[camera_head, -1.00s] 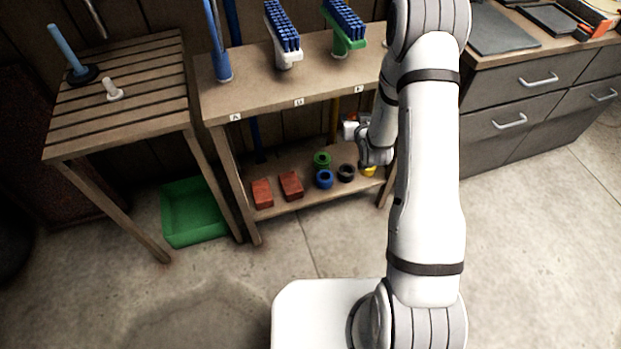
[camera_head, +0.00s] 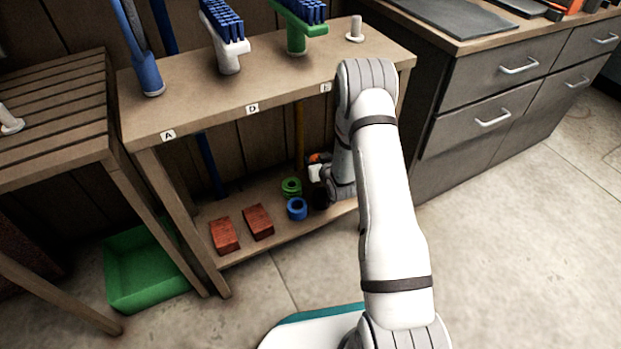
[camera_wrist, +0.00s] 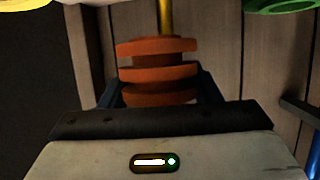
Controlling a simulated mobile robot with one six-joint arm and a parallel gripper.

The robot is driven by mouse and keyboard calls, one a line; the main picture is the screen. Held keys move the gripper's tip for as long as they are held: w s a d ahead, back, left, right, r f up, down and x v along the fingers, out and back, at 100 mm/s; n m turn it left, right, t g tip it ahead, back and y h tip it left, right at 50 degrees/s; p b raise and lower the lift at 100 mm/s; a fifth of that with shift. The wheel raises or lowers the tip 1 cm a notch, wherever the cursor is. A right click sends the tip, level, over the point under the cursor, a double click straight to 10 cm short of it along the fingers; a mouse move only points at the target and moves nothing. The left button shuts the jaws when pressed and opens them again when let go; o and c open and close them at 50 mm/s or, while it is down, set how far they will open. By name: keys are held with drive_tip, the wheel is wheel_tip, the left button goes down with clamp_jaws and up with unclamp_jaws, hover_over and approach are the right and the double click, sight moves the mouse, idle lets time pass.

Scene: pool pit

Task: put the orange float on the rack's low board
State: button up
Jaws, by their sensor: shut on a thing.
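The orange float (camera_wrist: 158,72) is ribbed and sits between the two dark fingers of my gripper (camera_wrist: 158,92) in the wrist view. My gripper is shut on it. In the head view, only a small orange bit of the float (camera_head: 316,158) shows at my gripper (camera_head: 318,168), partly hidden by my wrist. My gripper is under the rack's top board, above the right part of the low board (camera_head: 282,232). Whether the float touches the board cannot be told.
On the low board stand two red blocks (camera_head: 224,236) (camera_head: 258,222), a green ring (camera_head: 291,187), a blue ring (camera_head: 297,209) and a dark ring (camera_head: 320,199) close to my wrist. Brushes (camera_head: 226,40) stand on the top board (camera_head: 190,103). A green bin (camera_head: 150,268) is at left.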

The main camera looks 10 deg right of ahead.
drive_tip(key=shift+a+f+b, duration=0.1)
drive_tip(key=shift+f+b, duration=0.75)
drive_tip(key=shift+f, duration=1.45)
drive_tip(key=shift+f, duration=0.6)
drive_tip(key=o, duration=1)
drive_tip(key=shift+r, duration=0.1)
